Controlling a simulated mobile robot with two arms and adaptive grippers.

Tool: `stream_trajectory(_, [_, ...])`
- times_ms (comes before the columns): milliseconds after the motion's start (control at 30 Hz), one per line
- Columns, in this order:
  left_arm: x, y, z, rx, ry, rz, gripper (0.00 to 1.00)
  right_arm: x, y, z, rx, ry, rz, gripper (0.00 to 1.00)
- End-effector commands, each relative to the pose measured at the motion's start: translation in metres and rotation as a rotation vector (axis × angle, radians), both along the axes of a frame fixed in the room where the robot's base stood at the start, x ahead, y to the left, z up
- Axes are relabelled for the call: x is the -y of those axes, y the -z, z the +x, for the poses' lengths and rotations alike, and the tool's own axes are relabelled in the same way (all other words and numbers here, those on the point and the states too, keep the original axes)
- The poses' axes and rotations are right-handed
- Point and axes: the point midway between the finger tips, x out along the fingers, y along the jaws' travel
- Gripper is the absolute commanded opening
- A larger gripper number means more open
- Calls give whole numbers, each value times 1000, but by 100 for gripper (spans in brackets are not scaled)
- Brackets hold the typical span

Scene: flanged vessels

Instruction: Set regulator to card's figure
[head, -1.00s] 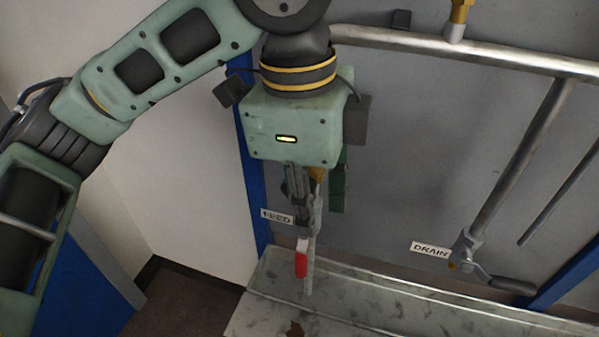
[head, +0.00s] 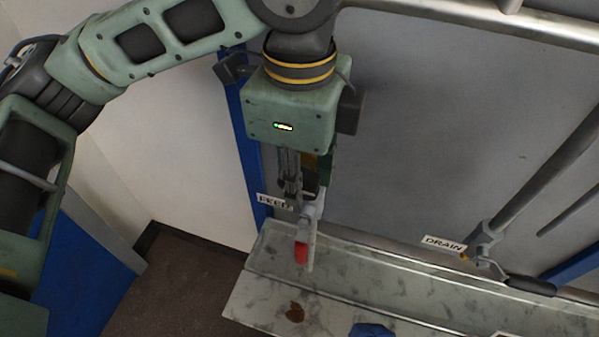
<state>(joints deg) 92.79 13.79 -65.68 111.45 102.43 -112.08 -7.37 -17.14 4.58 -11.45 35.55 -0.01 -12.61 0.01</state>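No regulator dial or card can be made out in the head view. My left gripper (head: 298,200) points down in front of the grey wall, beside the "FEED" label (head: 274,201). Its dark fingers overlap a grey fitting with a red handle (head: 301,252) hanging below them. I cannot tell whether the fingers are shut, or whether they touch the fitting. The gripper body hides most of the green and brass parts behind it. My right gripper is not in view.
A drain pipe with a lever (head: 531,286) and a "DRAIN" label (head: 443,244) stands at right. A grey stained ledge (head: 400,293) runs below, with a rusty spot (head: 295,313) and a blue object (head: 371,330), partly cut off. Floor shows at lower left.

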Motion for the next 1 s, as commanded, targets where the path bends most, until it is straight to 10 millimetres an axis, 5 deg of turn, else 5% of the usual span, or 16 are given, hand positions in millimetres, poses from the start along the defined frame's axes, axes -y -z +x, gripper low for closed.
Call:
stream_trajectory(333, [0,5,0,1,-1,0,25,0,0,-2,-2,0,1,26])
stream_trajectory(633, [0,4,0,2,-1,-1,0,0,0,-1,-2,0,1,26])
stream_trajectory(1000, [0,3,0,3,0,2,0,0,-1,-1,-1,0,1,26])
